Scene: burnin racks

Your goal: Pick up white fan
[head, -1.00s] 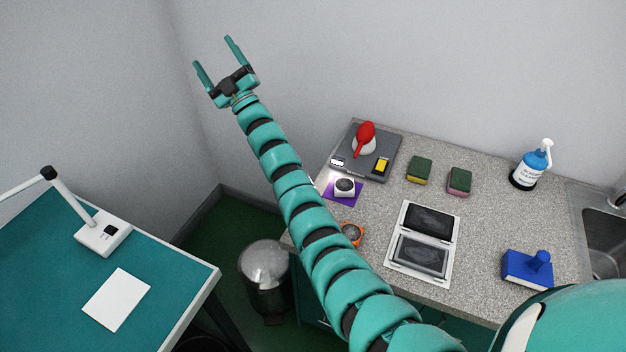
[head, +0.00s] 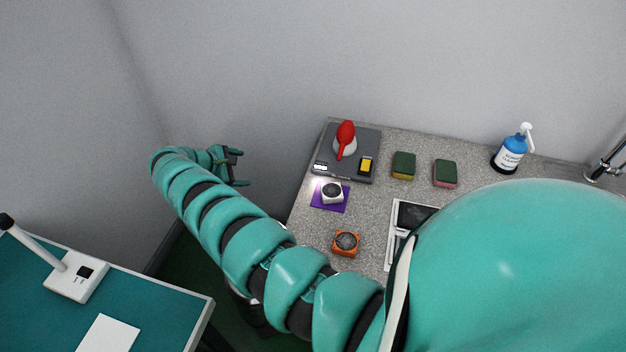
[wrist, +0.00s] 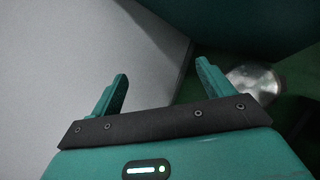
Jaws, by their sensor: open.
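The white fan (head: 332,193) is a small white square block with a dark round face. It sits on a purple mat (head: 322,206) near the left edge of the speckled counter. My gripper (head: 240,168) is open and empty, to the left of the fan and apart from it, beyond the counter's left edge. In the wrist view my gripper (wrist: 160,85) shows two spread teal fingers with nothing between them. The fan is not in the wrist view.
An orange fan-like block (head: 346,243) lies on the counter (head: 376,207) in front of the white one. A grey scale-like plate (head: 328,157) with a red-topped bulb (head: 345,139) is behind. Sponges (head: 403,166) are to the right. A metal bin (wrist: 255,82) stands on the floor.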

